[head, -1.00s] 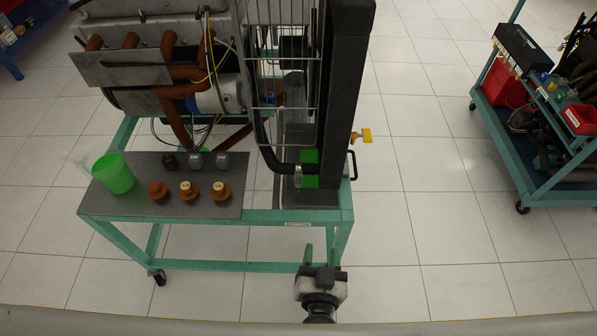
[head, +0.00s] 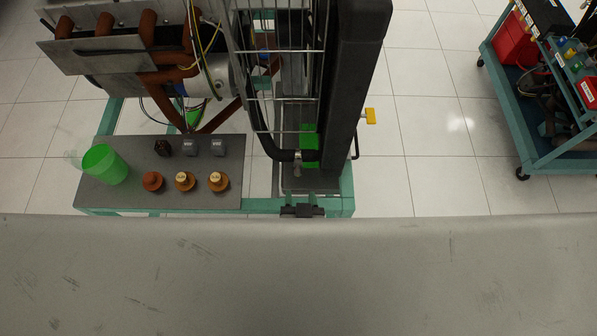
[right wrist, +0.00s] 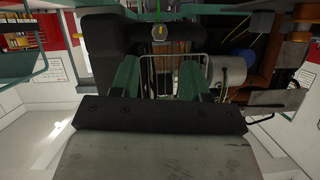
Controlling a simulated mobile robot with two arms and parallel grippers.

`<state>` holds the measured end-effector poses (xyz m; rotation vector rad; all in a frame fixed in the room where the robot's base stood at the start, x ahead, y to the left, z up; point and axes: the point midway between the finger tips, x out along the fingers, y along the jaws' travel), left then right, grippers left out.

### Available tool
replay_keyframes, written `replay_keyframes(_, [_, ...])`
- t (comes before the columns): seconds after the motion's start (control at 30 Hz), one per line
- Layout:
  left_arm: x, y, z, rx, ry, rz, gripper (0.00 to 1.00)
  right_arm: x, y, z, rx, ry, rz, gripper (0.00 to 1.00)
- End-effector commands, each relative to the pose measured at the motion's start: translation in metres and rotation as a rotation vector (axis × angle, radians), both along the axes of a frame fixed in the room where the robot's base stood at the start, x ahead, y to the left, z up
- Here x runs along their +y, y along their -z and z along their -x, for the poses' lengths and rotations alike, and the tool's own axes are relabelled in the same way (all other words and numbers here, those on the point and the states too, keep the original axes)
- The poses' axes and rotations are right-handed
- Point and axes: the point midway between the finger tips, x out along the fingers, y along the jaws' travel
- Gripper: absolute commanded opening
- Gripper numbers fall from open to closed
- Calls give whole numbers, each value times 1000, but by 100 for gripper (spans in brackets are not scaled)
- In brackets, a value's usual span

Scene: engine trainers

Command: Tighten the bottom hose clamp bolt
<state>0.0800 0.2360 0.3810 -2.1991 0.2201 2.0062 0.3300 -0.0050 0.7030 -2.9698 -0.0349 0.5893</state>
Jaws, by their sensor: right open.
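The bottom hose clamp (head: 298,157) is a light metal band around the lower end of the black hose (head: 268,142), beside the radiator's base. In the right wrist view, the clamp's bolt head (right wrist: 158,33) faces the camera at the top centre. My right gripper (right wrist: 157,76) has two green fingers spread apart with nothing between them, below the bolt in that picture and apart from it. My left gripper is out of view.
A yellow-handled part (head: 370,116) sticks out right of the black column (head: 350,80). A tool cart (head: 545,150) stands at the right, with clear floor between.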

Motion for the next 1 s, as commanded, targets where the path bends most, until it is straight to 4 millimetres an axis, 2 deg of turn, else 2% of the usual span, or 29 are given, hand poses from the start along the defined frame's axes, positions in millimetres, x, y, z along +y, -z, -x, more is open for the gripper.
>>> replay_keyframes(0.1, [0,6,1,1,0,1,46,1,10,-24,-4,0,0,46])
replay_keyframes(0.3, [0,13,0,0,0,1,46,3,23,-54,-3,0,-1,46])
replay_keyframes(0.5, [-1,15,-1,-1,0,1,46,4,28,-67,0,1,-2,46])
replay_keyframes(0.77, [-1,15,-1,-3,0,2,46,3,28,-69,0,0,-1,46])
replay_keyframes(0.83, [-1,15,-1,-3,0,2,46,3,28,-69,0,0,-1,40])
replay_keyframes(1.0, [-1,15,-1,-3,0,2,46,3,28,-68,-1,0,-1,14])
